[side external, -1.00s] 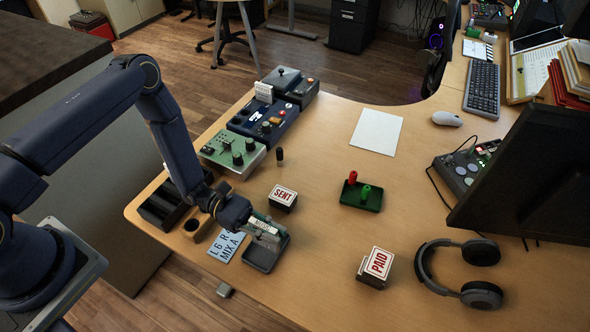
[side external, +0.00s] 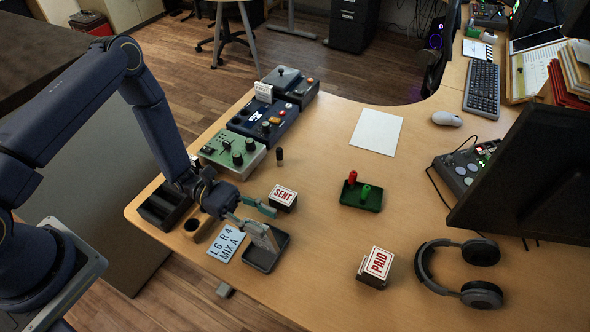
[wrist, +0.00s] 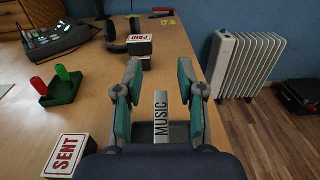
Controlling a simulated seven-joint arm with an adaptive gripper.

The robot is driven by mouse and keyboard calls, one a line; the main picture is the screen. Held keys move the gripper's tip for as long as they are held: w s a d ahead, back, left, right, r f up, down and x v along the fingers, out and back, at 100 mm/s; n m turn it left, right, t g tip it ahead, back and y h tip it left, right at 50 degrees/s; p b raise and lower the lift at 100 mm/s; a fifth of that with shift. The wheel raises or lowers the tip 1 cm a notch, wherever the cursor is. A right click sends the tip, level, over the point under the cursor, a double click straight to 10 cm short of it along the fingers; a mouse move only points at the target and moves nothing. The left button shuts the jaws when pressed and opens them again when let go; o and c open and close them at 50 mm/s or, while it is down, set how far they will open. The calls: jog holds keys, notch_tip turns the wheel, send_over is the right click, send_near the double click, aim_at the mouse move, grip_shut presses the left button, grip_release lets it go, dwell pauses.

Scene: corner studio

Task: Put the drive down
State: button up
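The drive (side external: 262,237), a silver-grey slab marked MUSIC, is in the small dark grey tray (side external: 280,254) near the desk's front edge. It looks propped up or standing there; its lower end is hard to make out. In the wrist view the drive (wrist: 161,117) shows its MUSIC label between my fingers, with gaps on both sides. My gripper (side external: 268,222) is open around the drive, its teal fingers spread wide. The gripper in the wrist view (wrist: 160,72) holds nothing. Part of the tray is hidden behind the fingers.
A SENT stamp block (side external: 283,197) stands close to one finger. A label plate (side external: 227,244) lies left of the tray. The PAID block (side external: 375,267), headphones (side external: 460,272) and a green tray with red and green pegs (side external: 361,196) are to the right. Open desk lies between.

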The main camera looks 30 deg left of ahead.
jog(key=shift+m+g+y, duration=0.3)
jog(key=shift+m+g, duration=0.3)
jog(key=shift+m, duration=0.2)
jog(key=r, duration=0.6)
jog(key=shift+s+a+r, duration=0.15)
jog(key=shift+s+a, duration=0.05)
jog(key=shift+a, duration=0.05)
jog(key=s+a+r+m+t+y, duration=0.3)
jog(key=s+a+r+m+y, duration=0.2)
jog(key=a+r+m+y, duration=0.3)
jog(key=s+a+r+m+t+y, duration=0.3)
jog(key=s+a+r+m+y, duration=0.2)
jog(key=a+r+m+y, duration=0.3)
jog(key=a+r+y, duration=0.1)
jog(key=a+r, duration=0.3)
jog(key=r, duration=0.2)
jog(key=shift+a+r+t, duration=0.35)
jog(key=shift+r+t, duration=0.05)
jog(key=shift+o, duration=0.6)
jog(key=shift+m, duration=0.4)
